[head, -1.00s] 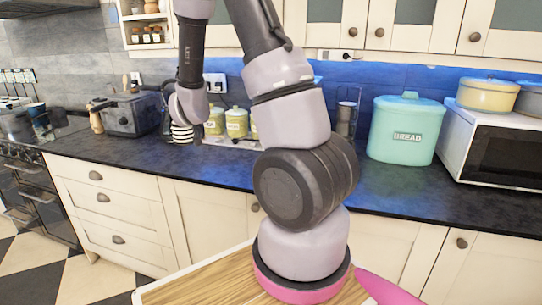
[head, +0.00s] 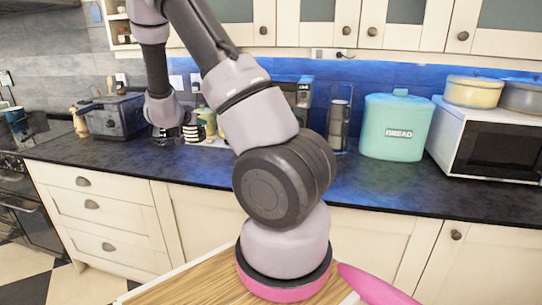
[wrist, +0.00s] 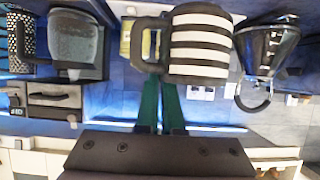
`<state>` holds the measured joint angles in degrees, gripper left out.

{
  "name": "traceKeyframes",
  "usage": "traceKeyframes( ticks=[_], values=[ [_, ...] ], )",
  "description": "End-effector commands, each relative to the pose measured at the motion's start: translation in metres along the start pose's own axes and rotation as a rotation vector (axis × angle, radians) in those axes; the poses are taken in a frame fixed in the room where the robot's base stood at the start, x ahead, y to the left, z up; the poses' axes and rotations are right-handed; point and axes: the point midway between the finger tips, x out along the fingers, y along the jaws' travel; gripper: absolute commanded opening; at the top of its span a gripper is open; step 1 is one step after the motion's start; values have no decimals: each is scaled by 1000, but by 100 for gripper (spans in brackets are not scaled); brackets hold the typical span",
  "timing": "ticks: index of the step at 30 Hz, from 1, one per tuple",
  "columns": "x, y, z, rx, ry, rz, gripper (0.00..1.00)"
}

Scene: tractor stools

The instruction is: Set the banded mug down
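The banded mug has black and white stripes and a dark handle. It fills the upper middle of the wrist view (wrist: 198,45), which shows the room upside down. My gripper (wrist: 157,72) has its two green fingers close together at the mug's handle, and appears shut on it. The mug looks upright. In the head view the mug (head: 193,133) is small, just right of my dark gripper (head: 163,136), over the back of the dark counter (head: 215,170). I cannot tell whether its base touches the counter.
A toaster (head: 112,115) stands left of my gripper, and green canisters (head: 207,118) stand close behind the mug. The counter is clear before the bread bin (head: 395,126).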

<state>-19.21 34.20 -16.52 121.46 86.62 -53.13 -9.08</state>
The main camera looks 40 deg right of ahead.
Motion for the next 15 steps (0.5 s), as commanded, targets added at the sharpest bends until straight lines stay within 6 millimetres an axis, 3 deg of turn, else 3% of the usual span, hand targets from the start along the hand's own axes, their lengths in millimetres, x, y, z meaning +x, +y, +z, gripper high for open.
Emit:
traceKeyframes(
  ticks=[3,10,15],
  values=[
    [17,5,2,51,1,111,0],
    [30,11,7,108,-6,230,0],
    [42,12,29,112,-8,248,0]
  ],
)
